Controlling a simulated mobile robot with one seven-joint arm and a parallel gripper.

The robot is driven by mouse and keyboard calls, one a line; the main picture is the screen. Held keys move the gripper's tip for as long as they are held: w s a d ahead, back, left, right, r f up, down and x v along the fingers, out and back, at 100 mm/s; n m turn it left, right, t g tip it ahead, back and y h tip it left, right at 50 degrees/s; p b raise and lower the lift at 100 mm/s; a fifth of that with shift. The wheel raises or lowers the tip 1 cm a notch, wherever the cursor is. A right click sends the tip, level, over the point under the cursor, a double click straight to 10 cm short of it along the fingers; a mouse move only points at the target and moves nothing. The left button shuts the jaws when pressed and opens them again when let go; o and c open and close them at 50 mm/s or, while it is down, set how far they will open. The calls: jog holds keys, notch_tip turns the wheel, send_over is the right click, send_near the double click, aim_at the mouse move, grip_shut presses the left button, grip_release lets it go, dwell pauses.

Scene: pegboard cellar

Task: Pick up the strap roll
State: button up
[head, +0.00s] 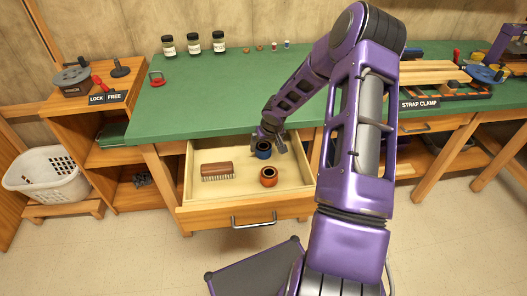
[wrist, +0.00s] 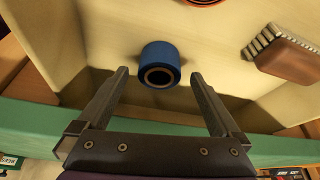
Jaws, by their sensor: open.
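Two rolls stand in the open drawer, and I cannot tell for certain which is the strap roll. The blue roll (head: 263,150) is at the drawer's back, by my gripper (head: 268,137). In the wrist view the blue roll (wrist: 161,58) shows a dark hole ringed in tan and lies between and just beyond the fingertips, apart from both. My gripper is open and empty. The orange-red roll (head: 268,178) with a dark centre stands nearer the drawer front. Only its edge (wrist: 205,2) shows at the top of the wrist view.
A brown brush (head: 217,171) lies in the drawer's left part; it also shows in the wrist view (wrist: 284,55). The drawer walls (head: 188,170) surround these things. The green worktop (head: 205,95) overhangs the back. Several dark-lidded jars (head: 194,43) stand far left.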

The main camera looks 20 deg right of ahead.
jog(key=shift+x, duration=1.9)
jog(key=c, duration=1.3)
